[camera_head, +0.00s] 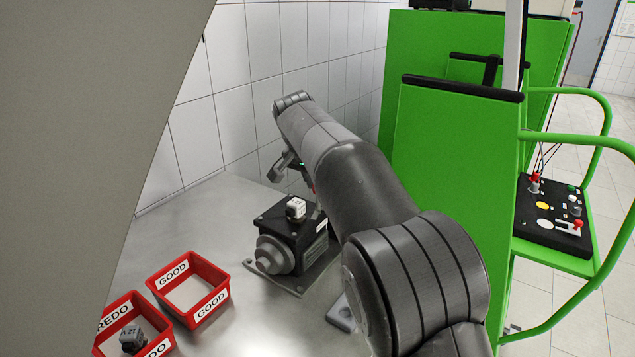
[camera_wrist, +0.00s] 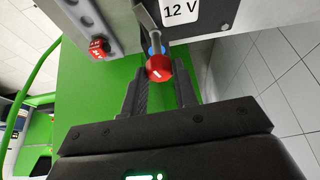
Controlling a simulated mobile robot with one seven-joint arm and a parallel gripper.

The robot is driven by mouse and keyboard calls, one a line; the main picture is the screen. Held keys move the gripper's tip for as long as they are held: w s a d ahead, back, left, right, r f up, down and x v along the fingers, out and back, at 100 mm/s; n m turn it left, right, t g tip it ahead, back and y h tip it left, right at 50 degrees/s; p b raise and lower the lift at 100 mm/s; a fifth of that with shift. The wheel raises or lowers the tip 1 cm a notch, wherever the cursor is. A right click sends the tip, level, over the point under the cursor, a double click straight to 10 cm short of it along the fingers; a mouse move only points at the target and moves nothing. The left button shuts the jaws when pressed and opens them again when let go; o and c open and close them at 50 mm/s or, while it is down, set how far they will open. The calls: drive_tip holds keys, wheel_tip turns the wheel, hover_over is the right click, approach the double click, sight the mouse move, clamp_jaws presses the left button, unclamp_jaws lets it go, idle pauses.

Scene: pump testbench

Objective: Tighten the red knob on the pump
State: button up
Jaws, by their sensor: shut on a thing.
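The pump (camera_head: 286,238) stands on the steel bench in the head view, a dark body with a round grey front. In the wrist view, a red knob (camera_wrist: 159,68) with a white mark sits on a blue stem below a grey lever and a "12 V" label (camera_wrist: 181,10). My gripper (camera_wrist: 161,77) has one finger on each side of this knob and is shut on it. In the head view my arm hides the knob and most of the gripper.
A second red knob or cap (camera_wrist: 99,48) sits on a grey bracket at the left of the wrist view. Red GOOD (camera_head: 205,303) and REDO (camera_head: 107,341) boxes stand front left. A green cabinet (camera_head: 455,170) stands right.

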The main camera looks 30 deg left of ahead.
drive_tip(key=m+h, duration=0.1)
drive_tip(key=m, duration=0.1)
drive_tip(key=m+h, duration=0.1)
drive_tip(key=m, duration=0.2)
drive_tip(key=shift+a+m, duration=0.2)
drive_tip(key=shift+m, duration=0.1)
drive_tip(key=shift+w+m+g+h, duration=0.1)
drive_tip(key=shift+m+g+h, duration=0.25)
drive_tip(key=shift+m, duration=0.7)
drive_tip(key=shift+m+g+h, duration=0.35)
drive_tip(key=shift+m, duration=0.7)
drive_tip(key=o, duration=1)
